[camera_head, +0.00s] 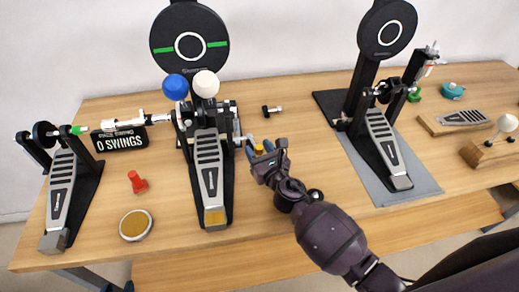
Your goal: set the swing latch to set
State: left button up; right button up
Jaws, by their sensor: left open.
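The swing latch is not clearly identifiable. A small yellow part (259,148) shows at the right side of the middle pedal (210,180), beside a thin grey lever (243,138). My right gripper (260,149) reaches in from the lower right. Its bluish fingertips are at the yellow part, one on each side. Whether they touch or grip it is too small to tell. The middle pedal carries a blue beater (175,87) and a white beater (206,84). My left gripper is not in view.
A "0 SWINGS" sign (120,138) stands left of the middle pedal. A left pedal (62,185), red piece (137,182) and round tin (135,225) are nearby. A right pedal (388,150) stands on a grey mat (420,190). Bare wood lies around my right gripper.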

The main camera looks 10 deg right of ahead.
jog(key=shift+s+d, duration=0.1)
jog(key=shift+s, duration=0.3)
jog(key=v, duration=0.9)
jog(key=shift+s+d+b, duration=0.1)
jog(key=shift+s+b, duration=0.2)
jog(key=shift+s, duration=0.1)
